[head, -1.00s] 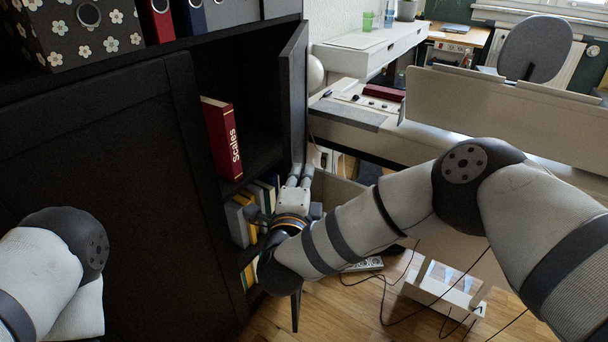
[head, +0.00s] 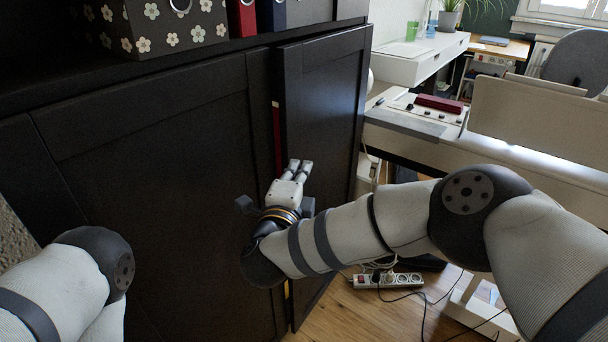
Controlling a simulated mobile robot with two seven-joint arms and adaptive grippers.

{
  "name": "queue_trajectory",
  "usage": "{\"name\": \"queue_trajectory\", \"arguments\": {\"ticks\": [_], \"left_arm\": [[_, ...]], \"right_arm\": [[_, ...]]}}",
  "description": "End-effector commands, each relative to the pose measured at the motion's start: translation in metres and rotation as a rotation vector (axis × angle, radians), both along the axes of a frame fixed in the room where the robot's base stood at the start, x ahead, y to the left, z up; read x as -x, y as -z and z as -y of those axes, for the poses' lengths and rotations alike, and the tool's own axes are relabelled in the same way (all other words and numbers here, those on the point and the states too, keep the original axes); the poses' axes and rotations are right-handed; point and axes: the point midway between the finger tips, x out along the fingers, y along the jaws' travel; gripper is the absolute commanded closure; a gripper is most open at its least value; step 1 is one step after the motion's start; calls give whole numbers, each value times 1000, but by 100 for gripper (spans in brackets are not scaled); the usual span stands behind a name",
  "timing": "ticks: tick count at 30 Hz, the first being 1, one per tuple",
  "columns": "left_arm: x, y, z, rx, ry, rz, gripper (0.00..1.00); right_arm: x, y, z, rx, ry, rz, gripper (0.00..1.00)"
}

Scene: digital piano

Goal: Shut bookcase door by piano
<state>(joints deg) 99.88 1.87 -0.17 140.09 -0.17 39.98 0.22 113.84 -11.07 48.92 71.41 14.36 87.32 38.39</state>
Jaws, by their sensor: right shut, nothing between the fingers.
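The black bookcase's right door (head: 328,110) is nearly shut, with a narrow gap along its left edge. A strip of the red book (head: 277,135) shows through that gap. The left door (head: 160,170) of the bookcase is closed. My right gripper (head: 300,168) is shut and empty, its fingers pointing up in front of the right door near its left edge. Whether the fingers touch the door I cannot tell. My left arm shows at the lower left, but its gripper is out of view. The white digital piano (head: 540,150) stands to the right of the bookcase.
A flowered box (head: 150,25) and binders (head: 243,16) stand on the shelf above the doors. A power strip (head: 388,281) with cables lies on the wooden floor below the piano. A white shelf unit (head: 420,55) stands behind the piano's left end.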

Motion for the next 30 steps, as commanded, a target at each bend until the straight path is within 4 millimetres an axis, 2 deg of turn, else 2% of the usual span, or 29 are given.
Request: {"name": "queue_trajectory", "arguments": {"ticks": [13, 16, 19, 27, 30], "left_arm": [[0, 0, 0, 0, 0, -1, 55], [0, 0, 0, 0, 1, -1, 55], [0, 0, 0, 0, 1, -1, 55], [0, 0, 0, 0, 0, -1, 55], [0, 0, 0, 0, 0, -1, 55]], "right_arm": [[-1, 0, -1, 0, 0, 0, 100], [5, 0, -3, 0, -2, -1, 100], [24, 1, -7, 0, -4, -4, 100], [93, 0, -19, 1, -4, -2, 100], [109, 0, -21, 0, -2, -2, 100]]}}
